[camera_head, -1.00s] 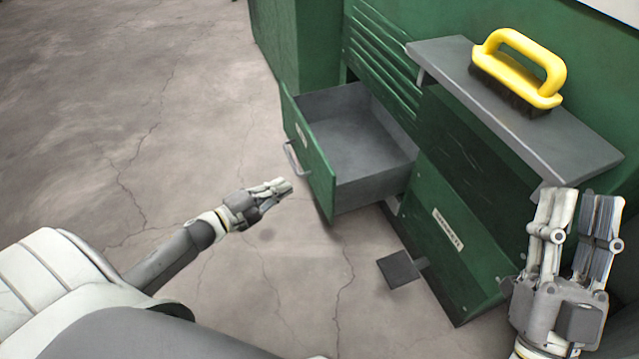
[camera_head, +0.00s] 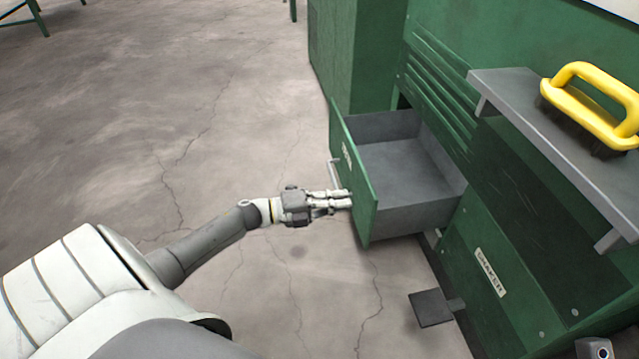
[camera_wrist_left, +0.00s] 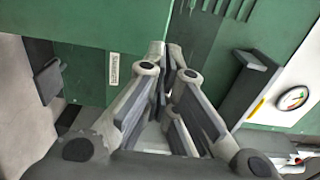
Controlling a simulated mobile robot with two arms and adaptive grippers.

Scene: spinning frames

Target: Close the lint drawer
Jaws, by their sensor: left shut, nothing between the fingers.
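The lint drawer (camera_head: 395,165) is pulled out of the green machine, with an empty grey inside and a green front panel (camera_head: 362,200). A metal handle (camera_head: 336,172) sits on the front panel. My left gripper (camera_head: 349,199) is shut and empty, its fingertips at the outer face of the front panel, below the handle. I cannot tell whether they touch it. In the left wrist view the shut fingers (camera_wrist_left: 168,62) point at green panels. Only a small piece of my right arm shows at the bottom right corner of the head view; its fingers are out of view.
A grey shelf (camera_head: 520,105) carrying a yellow-handled brush (camera_head: 592,108) juts out to the right of the drawer. A labelled green panel (camera_head: 490,275) and a dark pedal (camera_head: 431,308) are below. The floor to the left is clear. A gauge (camera_wrist_left: 292,98) shows in the left wrist view.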

